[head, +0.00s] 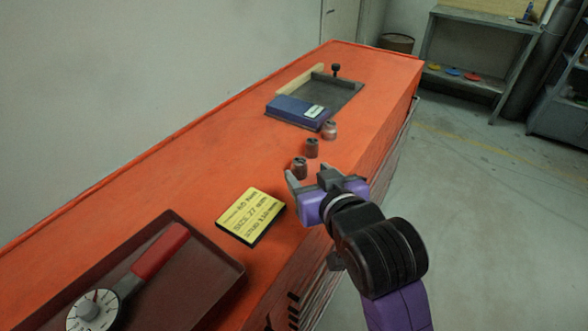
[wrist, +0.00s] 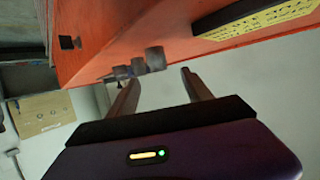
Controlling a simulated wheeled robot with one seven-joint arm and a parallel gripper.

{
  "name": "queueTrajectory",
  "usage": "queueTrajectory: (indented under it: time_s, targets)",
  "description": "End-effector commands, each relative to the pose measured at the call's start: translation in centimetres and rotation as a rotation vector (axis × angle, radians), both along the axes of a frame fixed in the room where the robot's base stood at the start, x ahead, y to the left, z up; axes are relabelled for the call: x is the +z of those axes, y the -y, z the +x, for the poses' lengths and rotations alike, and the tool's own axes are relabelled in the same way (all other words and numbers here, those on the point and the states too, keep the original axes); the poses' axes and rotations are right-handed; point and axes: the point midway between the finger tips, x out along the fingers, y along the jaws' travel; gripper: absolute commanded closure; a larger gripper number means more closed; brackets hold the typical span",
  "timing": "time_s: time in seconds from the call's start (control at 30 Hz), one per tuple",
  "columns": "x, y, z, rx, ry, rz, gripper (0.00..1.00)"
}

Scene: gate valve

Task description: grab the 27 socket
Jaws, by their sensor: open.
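Three small grey-brown sockets stand in a row on the orange bench top: a near one (head: 299,168), a middle one (head: 312,148) and a far one (head: 330,130). Their size marks are too small to read, so I cannot tell which is the 27. My gripper (head: 309,181) is open and empty at the bench's right edge, close to the near socket. In the wrist view the fingertips (wrist: 161,76) are apart, with the nearest socket (wrist: 155,59) just beyond them and the others partly behind it.
A dark red tray (head: 215,266) holds a red-handled tool with a dial (head: 93,309). A blue box (head: 297,112) and a grey tray (head: 345,88) lie farther back. Open floor lies right of the bench.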

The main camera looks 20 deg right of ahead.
Motion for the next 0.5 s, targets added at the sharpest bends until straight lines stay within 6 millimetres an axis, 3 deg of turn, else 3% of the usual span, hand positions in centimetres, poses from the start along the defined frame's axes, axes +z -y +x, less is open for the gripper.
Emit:
queueTrajectory:
  time_s: [0.17,0.5]
  targets:
    - [-1.2,0.2,0.6,-0.006,-0.035,0.006,0.42]
    - [-2.3,0.5,4.2,-0.006,-0.032,0.005,0.42]
